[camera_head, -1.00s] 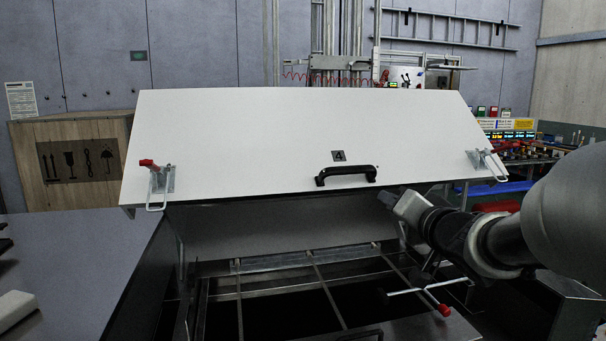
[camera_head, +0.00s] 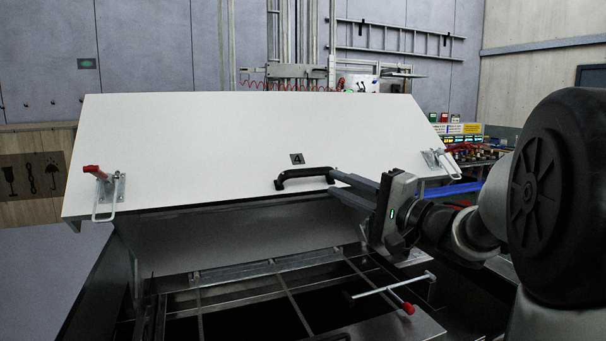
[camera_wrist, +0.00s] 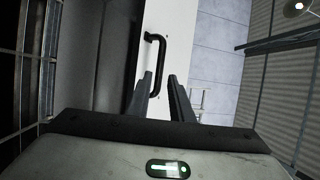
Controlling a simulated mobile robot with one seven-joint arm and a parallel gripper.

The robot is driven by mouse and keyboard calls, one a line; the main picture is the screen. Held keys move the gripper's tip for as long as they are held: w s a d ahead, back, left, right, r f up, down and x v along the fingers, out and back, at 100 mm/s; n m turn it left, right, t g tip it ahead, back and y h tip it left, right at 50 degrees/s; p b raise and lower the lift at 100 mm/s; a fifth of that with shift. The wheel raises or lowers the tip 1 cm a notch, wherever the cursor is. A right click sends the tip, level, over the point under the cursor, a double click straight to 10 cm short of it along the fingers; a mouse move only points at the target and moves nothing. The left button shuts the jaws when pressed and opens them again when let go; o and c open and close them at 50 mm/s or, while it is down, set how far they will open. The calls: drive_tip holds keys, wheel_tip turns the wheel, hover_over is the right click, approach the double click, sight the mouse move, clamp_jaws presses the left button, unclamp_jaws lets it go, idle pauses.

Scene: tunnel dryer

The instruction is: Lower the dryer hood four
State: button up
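The white dryer hood (camera_head: 200,140), marked with a 4, stands raised and tilted over the dark opening of the dryer. A black handle (camera_head: 304,177) sits near its lower edge, under the number. The fingers also show spread in the wrist view (camera_wrist: 160,82). Whether a finger touches the handle I cannot tell.
Latches with red grips sit at the hood's left (camera_head: 104,192) and right (camera_head: 440,160) lower corners. A metal rod with a red end (camera_head: 392,292) stands out over the dryer's front right. The grid frame (camera_head: 285,290) lies beneath the hood. A wooden crate (camera_head: 32,205) stands behind left.

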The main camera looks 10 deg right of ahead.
sight(313, 174)
drive_tip(key=x, duration=0.9)
drive_tip(key=shift+w+a, duration=0.1)
clamp_jaws()
